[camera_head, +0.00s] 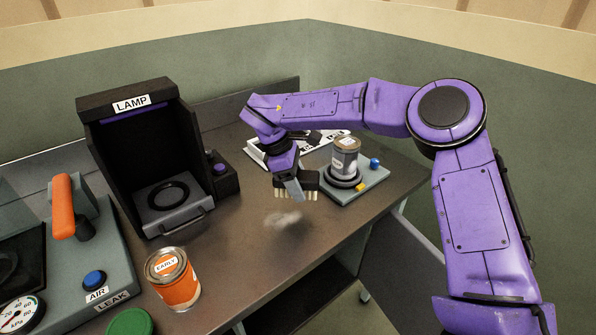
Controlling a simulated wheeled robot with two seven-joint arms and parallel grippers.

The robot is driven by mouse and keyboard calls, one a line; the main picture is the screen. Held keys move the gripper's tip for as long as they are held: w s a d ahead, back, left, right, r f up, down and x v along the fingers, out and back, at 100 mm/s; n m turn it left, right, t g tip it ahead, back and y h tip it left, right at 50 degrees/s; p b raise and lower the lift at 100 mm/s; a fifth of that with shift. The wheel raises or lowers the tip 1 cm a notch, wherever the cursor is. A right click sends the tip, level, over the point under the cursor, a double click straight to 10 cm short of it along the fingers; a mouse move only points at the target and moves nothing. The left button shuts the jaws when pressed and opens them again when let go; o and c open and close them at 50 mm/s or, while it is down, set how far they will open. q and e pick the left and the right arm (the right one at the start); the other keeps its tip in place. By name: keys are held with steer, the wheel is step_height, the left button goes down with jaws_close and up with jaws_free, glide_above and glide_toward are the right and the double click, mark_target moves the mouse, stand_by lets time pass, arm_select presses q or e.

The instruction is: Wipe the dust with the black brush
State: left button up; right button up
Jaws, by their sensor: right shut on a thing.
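The black brush (308,182) has a dark body and pale bristles that point down. My right gripper (292,187) is shut on it and holds it over the table, just behind a pale grey smudge of dust (283,220). The brush is apart from the dust in the picture. I cannot tell whether the bristles touch the table. The dust lies on the bare dark table top (240,262). My left gripper is not in view.
A grey can (346,158) stands on a small device (372,180) right of the brush. A black LAMP box (130,104) stands left. An orange EARLY can (173,279) and a leak device (110,255) with an orange lever are at front left. The table's front edge is near the dust.

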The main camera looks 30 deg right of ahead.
steer(key=shift+r+p, duration=0.3)
steer(key=shift+r, duration=0.7)
